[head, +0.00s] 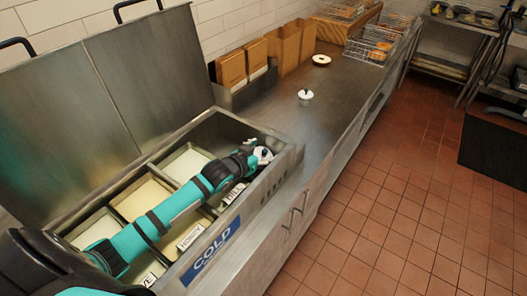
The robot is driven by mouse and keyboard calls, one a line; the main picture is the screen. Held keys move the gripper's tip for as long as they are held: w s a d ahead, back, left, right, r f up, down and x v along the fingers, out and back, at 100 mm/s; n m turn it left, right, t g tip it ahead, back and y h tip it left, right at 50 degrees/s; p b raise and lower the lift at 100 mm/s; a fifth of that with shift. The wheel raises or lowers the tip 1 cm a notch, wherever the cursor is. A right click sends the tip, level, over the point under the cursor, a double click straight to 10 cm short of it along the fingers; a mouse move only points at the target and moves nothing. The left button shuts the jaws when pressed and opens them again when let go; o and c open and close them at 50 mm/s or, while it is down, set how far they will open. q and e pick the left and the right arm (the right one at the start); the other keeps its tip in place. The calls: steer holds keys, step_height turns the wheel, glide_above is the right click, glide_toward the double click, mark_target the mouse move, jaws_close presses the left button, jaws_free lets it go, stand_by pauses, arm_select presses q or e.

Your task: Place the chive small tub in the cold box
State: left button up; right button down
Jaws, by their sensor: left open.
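The cold box (213,248) is a steel well with a blue "COLD" label on its front and its lid raised. Several tubs with pale contents sit inside it. One tub carries a "HONEY" label (191,237). A tub label ending in "VE" (149,280) shows at the near left, its start hidden by my arm, so I cannot confirm it is the chive tub. My left arm reaches across the box. My left gripper (262,156) is open over the box's far right end, small in view. My right gripper is out of view.
On the steel counter stand a small white object with a dark top (305,95) and a pale plate with a round item (321,60). Brown paper bags (284,48) line the wall. Wire baskets (370,47) stand farther back. The tiled floor at right is open.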

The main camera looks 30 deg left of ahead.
arm_select(q)
steer(key=p+v, duration=0.7)
steer(key=shift+s+r, duration=0.2)
steer(key=shift+s, duration=0.05)
